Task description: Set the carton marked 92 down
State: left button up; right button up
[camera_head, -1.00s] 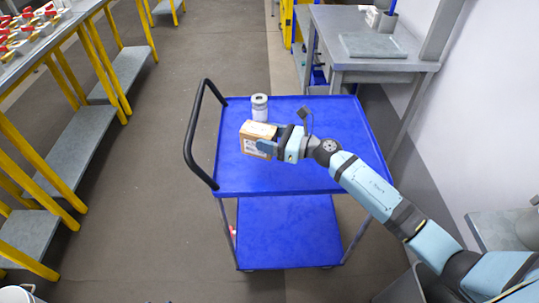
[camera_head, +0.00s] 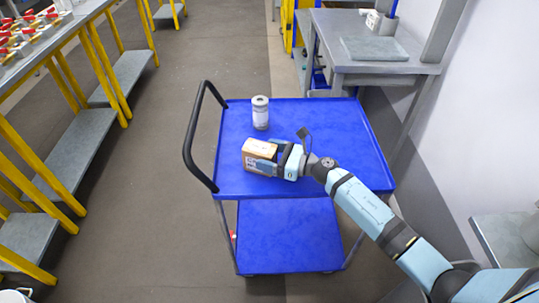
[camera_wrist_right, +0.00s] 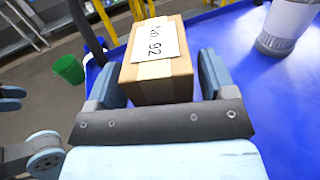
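The carton marked 92 (camera_head: 257,153) is a small brown box with a white label on top. The marking "92" reads in the right wrist view, on the carton (camera_wrist_right: 153,62). My right gripper (camera_head: 262,160) has its fingers on either side of the carton and appears shut on it. The carton is over the front left part of the blue cart's top shelf (camera_head: 310,150), at or very near its surface; contact underneath is hidden. What seems to be part of my left gripper (camera_wrist_right: 12,97) shows at the left edge of the wrist view, too cut off to judge.
A grey-white canister (camera_head: 260,112) stands on the cart behind the carton. The cart's black handle (camera_head: 190,140) rises at the left. A grey workbench (camera_head: 375,50) stands behind, and yellow-legged benches (camera_head: 85,125) line the left.

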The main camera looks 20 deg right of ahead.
pick_arm(q)
jog(key=shift+d+r, duration=0.1)
jog(key=shift+r, duration=0.1)
pick_arm(e)
jog(key=shift+o, duration=0.3)
jog(key=shift+r, duration=0.2)
jog(key=v, duration=0.6)
jog(key=shift+f, duration=0.1)
jog(key=shift+s+d+b, duration=0.25)
jog(key=shift+d+b, duration=0.05)
jog(key=shift+d, duration=0.05)
jog(key=shift+s+d, duration=0.2)
jog(key=shift+d, duration=0.05)
pick_arm(q)
jog(key=shift+f, duration=0.15)
jog(key=shift+f, duration=0.1)
